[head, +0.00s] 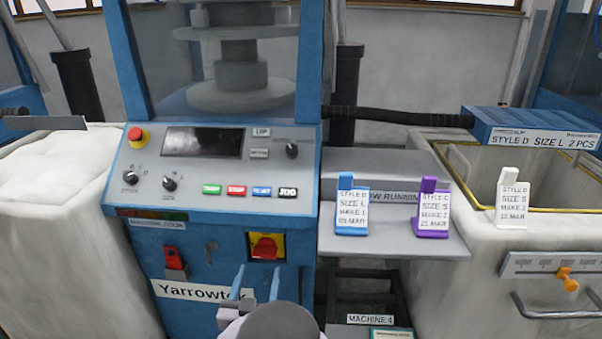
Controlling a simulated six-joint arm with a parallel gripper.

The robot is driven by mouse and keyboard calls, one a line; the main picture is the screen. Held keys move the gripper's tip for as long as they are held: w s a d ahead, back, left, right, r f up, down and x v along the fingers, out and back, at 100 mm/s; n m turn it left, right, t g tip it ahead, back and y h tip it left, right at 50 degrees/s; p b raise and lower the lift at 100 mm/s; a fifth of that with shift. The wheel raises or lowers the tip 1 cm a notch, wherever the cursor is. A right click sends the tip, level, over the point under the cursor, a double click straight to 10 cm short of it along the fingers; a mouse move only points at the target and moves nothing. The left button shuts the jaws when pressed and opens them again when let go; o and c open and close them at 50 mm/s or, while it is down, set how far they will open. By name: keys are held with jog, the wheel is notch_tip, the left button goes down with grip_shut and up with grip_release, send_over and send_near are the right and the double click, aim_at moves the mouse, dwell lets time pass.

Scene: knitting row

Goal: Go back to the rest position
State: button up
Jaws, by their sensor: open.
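My gripper (257,275) shows at the bottom centre of the head view, with its two blue fingers pointing up and apart. It is open, and nothing shows between the fingers. It is in front of the lower blue front of the knitting machine (222,274), just below the red and yellow switch (265,247) in the picture. The grey rounded arm end partly hides the machine's lower front. I cannot tell how far the fingers are from the panel.
A grey shelf (392,247) right of the panel holds a blue card stand (351,213) and a purple one (431,213). A white card stand (512,205) is at the right bin's edge (560,209). The control panel has a red stop button (136,135). A padded bin (75,210) stands left.

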jog(key=s+a+f+n+g+y, duration=0.25)
jog(key=s+f+g, duration=0.25)
jog(key=f, duration=0.4)
jog(key=s+a+f+n+g+y, duration=0.1)
jog(key=s+a+f+g, duration=0.2)
jog(key=s+f+g, duration=0.5)
jog(key=s+d+f+n+g+h, duration=0.1)
jog(key=s+d+f+g, duration=0.1)
jog(key=s+d+f, duration=0.3)
jog(key=s+d+f+n+g+h, duration=0.1)
jog(key=s+f, duration=0.1)
jog(key=s, duration=0.5)
jog(key=s+d+r+g+h, duration=0.2)
jog(key=s+d+g, duration=0.1)
jog(key=s+d, duration=0.35)
jog(key=s+d+r+g+h, duration=0.2)
jog(key=s+d+r+g, duration=0.15)
jog(key=d+r, duration=0.65)
jog(key=w+d+r+m+t+y, duration=0.1)
jog(key=w+d+r+m+t, duration=0.2)
jog(key=d, duration=0.4)
jog(key=w+d+r+m+t+y, duration=0.2)
jog(key=w+d+r+m, duration=0.1)
jog(key=w+d+r, duration=0.3)
notch_tip(320, 180, up, 23)
jog(key=s+p, duration=0.1)
jog(key=p, duration=2.3)
jog(key=shift+s, duration=0.2)
